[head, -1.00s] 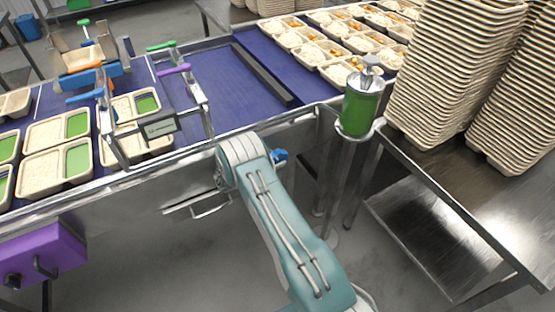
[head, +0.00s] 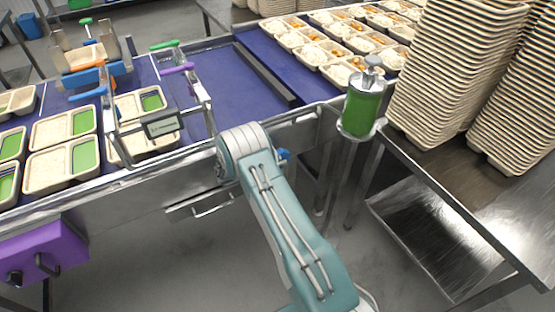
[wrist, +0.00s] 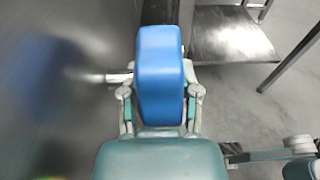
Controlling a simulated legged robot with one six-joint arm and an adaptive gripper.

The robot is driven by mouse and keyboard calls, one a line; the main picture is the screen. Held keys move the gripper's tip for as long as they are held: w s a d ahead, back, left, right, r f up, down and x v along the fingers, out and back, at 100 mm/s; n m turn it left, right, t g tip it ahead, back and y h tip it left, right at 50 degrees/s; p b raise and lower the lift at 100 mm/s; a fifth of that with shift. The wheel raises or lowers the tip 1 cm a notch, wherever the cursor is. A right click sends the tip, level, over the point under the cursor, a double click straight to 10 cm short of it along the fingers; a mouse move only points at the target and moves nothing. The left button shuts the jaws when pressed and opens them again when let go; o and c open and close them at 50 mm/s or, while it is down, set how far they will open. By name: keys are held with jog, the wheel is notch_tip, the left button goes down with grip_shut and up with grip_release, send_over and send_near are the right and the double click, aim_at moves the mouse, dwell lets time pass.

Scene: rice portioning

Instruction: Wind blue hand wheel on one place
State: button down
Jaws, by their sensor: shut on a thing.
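The blue hand wheel (wrist: 160,75) fills the middle of the wrist view, seen edge-on, with a metal shaft (wrist: 118,77) reaching left from it. My gripper (wrist: 160,93) has one finger on each side of the wheel's near end and is shut on it. In the head view only a small blue piece of the wheel (head: 283,154) shows past my wrist, beside the conveyor's front side. My fingers are hidden there behind my arm.
The blue conveyor belt (head: 240,93) carries trays with green compartments (head: 47,172). A purple box (head: 60,240) hangs at the lower left. A green dispenser (head: 362,105) stands right of my wrist. A steel table (head: 440,165) with tall tray stacks (head: 455,60) is at right.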

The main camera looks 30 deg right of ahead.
jog(key=shift+w+d+r+y, duration=0.1)
jog(key=shift+d+y, duration=0.05)
jog(key=shift+y, duration=1.85)
jog(key=c, duration=0.6)
grip_release()
jog(key=v, duration=0.3)
jog(key=shift+w, duration=0.15)
jog(key=a, duration=1.2)
jog(key=shift+s, duration=0.3)
jog(key=shift+d, duration=0.1)
